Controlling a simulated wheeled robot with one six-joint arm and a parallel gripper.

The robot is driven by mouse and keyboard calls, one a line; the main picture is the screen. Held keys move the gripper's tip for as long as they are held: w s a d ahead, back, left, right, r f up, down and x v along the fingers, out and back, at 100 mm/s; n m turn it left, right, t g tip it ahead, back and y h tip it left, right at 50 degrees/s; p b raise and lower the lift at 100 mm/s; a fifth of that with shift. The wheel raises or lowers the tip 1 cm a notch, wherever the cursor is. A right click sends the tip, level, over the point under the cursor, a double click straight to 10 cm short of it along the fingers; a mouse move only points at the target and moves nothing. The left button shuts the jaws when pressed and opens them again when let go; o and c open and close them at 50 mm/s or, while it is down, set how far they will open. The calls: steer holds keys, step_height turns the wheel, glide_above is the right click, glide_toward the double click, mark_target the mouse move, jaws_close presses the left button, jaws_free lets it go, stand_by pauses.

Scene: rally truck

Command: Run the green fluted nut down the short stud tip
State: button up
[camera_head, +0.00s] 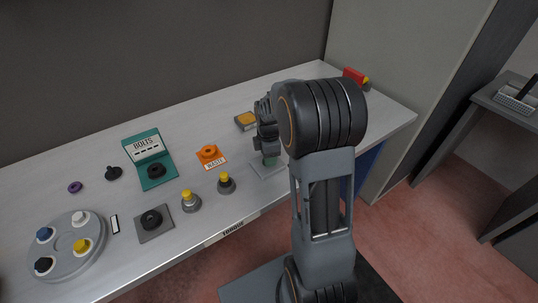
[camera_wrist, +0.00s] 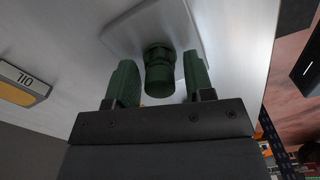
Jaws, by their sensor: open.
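The green fluted nut (camera_wrist: 160,72) shows in the wrist view as a dark green, ribbed cylinder with a darker band at its far end. It stands at a pale square plate (camera_wrist: 122,38) on the bench; the stud tip is hidden, so I cannot tell how far the nut sits on it. My gripper (camera_wrist: 159,64) is open, with one green finger on each side of the nut and a visible gap to both. In the head view the nut (camera_head: 270,161) shows partly below my gripper (camera_head: 266,142), over the plate (camera_head: 265,173).
A yellow-topped OIL box (camera_head: 246,121) lies behind my gripper. Left are two yellow-capped posts (camera_head: 226,183), an orange WASTE tray (camera_head: 211,157), a teal BOLTS box (camera_head: 143,146) and a round tray (camera_head: 68,247) with coloured caps. A red and yellow object (camera_head: 355,77) lies far right.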

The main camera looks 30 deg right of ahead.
steer(key=c, duration=0.5)
steer(key=shift+m, duration=0.9)
steer(key=shift+c, duration=0.3)
steer(key=shift+s+f+m, duration=0.1)
steer(key=shift+m, duration=0.8)
steer(key=shift+m, duration=0.8)
steer(key=shift+a+m, duration=0.1)
steer(key=shift+m, duration=0.8)
